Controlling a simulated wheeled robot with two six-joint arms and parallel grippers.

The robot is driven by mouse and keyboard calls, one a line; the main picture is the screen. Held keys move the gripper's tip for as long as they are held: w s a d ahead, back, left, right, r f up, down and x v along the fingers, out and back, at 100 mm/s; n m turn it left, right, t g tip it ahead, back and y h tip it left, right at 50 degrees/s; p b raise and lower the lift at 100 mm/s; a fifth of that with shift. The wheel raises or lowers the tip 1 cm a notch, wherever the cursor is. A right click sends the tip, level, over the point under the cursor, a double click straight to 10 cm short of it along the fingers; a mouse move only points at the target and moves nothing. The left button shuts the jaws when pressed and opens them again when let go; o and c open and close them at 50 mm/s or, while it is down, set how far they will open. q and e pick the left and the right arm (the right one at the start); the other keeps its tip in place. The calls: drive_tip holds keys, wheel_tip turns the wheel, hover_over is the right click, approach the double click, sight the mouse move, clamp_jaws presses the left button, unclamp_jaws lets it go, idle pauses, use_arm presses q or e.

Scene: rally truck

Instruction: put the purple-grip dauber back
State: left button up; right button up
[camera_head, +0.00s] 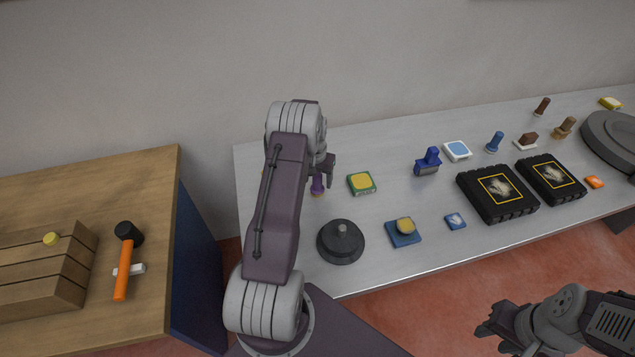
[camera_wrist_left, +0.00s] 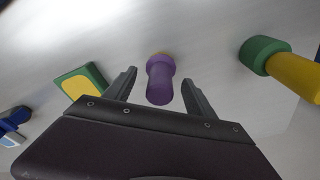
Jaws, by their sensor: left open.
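The purple-grip dauber (camera_head: 317,188) stands on the grey table beneath my left gripper, partly hidden by it in the head view. In the left wrist view the purple-grip dauber (camera_wrist_left: 160,79) shows between the two open fingers, with a gap on each side and a bit of yellow at its far end. My left gripper (camera_head: 325,170) is open; it also shows in the left wrist view (camera_wrist_left: 160,88). My right gripper (camera_head: 492,335) hangs low at the front right, away from the table objects; its finger opening is unclear.
A green pad with a yellow top (camera_head: 361,183) lies just right of the dauber. A dark round object (camera_head: 341,241) stands nearer the front edge. In the wrist view a green-and-yellow object (camera_wrist_left: 285,68) lies at right. Several stamps and two black cases (camera_head: 497,191) fill the table's right.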

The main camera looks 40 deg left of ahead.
use_arm(q)
drive_tip(key=r, duration=0.5)
drive_tip(key=s+r+b, duration=0.1)
drive_tip(key=r, duration=0.1)
drive_tip(key=shift+d+r, duration=0.25)
drive_tip(key=shift+d, duration=0.1)
drive_tip(key=s+d+r+m, duration=0.15)
drive_tip(key=s+d, duration=0.25)
drive_tip(key=d, duration=0.4)
drive_tip(key=s+d+r+m, duration=0.1)
drive_tip(key=s+d+r, duration=0.3)
drive_tip(key=d, duration=0.5)
drive_tip(key=s+d+f, duration=0.1)
drive_tip(key=s+d, duration=0.4)
drive_tip(key=s, duration=0.6)
drive_tip(key=shift+s+d+f+m+h, duration=0.15)
drive_tip(key=shift+d+f+m+h, duration=0.2)
drive_tip(key=shift+m, duration=0.1)
